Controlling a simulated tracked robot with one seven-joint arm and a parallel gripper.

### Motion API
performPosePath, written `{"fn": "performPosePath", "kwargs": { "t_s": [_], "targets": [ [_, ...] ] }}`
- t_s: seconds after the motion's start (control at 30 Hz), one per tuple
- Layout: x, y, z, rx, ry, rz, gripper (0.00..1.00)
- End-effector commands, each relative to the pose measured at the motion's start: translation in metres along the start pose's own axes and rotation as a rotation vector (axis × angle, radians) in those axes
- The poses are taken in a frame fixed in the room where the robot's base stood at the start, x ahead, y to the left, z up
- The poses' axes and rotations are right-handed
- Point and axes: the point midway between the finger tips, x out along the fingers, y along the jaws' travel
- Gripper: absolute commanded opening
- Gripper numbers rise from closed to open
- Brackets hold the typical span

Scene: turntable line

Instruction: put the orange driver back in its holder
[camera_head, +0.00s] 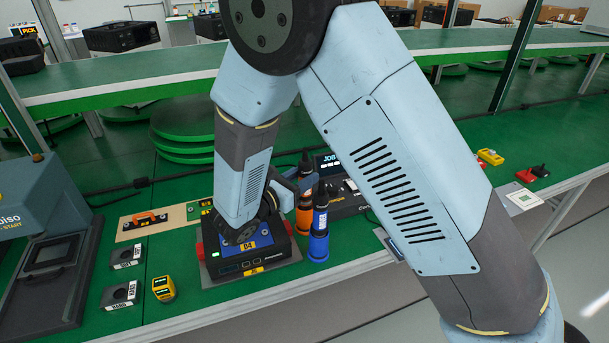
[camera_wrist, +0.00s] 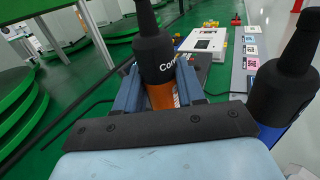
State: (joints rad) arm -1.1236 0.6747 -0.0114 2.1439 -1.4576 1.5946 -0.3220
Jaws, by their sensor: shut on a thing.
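The orange driver (camera_head: 304,218) has a black upper body and an orange lower part. It stands roughly upright just right of the box marked 04. My gripper (camera_wrist: 160,90) is shut around the orange driver (camera_wrist: 162,96) in the wrist view, with one finger on each side. In the head view my arm partly covers the grip. The driver's lower end is hidden, so I cannot tell whether it touches the bench. Two dark holder-like blocks with round openings, an upper one (camera_head: 126,257) and a lower one (camera_head: 120,295), sit at the left; I cannot tell which belongs to it.
A blue driver (camera_head: 319,226) stands close to the right of the orange one, and also shows in the wrist view (camera_wrist: 286,92). The box marked 04 (camera_head: 245,262) is close on the left. A small yellow device (camera_head: 163,288) sits beside the blocks. Green bench is clear around them.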

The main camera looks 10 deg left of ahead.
Motion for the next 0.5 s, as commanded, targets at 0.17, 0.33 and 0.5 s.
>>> {"fn": "performPosePath", "kwargs": {
  "t_s": [0.17, 0.33, 0.5],
  "targets": [
    [0.0, 0.0, -0.004, 0.0, -0.001, 0.0, 0.0],
    [0.0, 0.0, -0.008, 0.0, -0.001, 0.0, 0.0],
    [0.0, 0.0, -0.012, 0.0, -0.001, 0.0, 0.0]
  ]
}}
